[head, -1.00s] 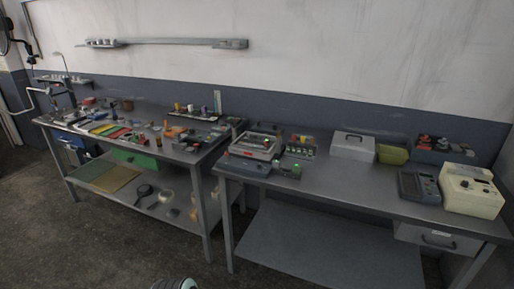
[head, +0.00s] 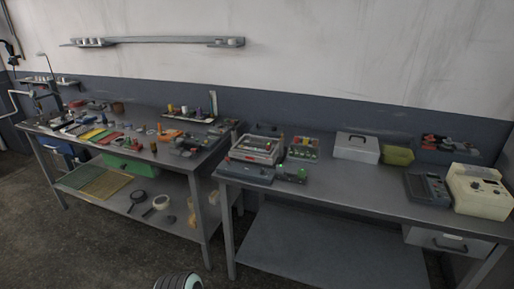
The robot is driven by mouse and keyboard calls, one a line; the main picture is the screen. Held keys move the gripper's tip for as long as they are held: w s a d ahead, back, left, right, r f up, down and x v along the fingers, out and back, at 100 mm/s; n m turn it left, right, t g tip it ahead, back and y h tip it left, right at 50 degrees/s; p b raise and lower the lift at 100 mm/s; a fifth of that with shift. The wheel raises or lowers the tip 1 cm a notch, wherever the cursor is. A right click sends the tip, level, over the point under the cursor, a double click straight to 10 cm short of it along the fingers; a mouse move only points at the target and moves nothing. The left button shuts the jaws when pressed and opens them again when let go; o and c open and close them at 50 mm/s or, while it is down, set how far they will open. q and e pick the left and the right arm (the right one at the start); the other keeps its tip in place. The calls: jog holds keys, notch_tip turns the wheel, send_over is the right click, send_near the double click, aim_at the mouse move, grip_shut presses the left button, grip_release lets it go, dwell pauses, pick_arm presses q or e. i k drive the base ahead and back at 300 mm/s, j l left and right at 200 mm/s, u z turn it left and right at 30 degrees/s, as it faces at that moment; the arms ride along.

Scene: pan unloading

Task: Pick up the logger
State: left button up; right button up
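I cannot tell for sure which thing is the logger. A dark grey device with a small display and keys (head: 427,189) lies at the right end of the right bench. A cream box with dials on its sloped face (head: 481,191) stands just right of it. Neither of my grippers is in view. Only a rounded, ribbed part of my own body shows at the bottom edge, well in front of the benches.
The right bench (head: 345,187) has bare top in its middle front. Behind it stand a grey case with a handle (head: 357,147) and an olive-green container (head: 398,151). A clear-sided box (head: 255,148) stands at its left. The left bench (head: 140,150) is crowded with small parts.

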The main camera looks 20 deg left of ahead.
aim_at(261, 149)
jog(key=i+j+z, duration=0.2)
jog(key=j, duration=0.5)
jog(key=j+z, duration=0.25)
jog(key=j, duration=0.5)
jog(key=i+j+z, duration=0.2)
jog(key=j, duration=0.55)
jog(key=k, duration=0.1)
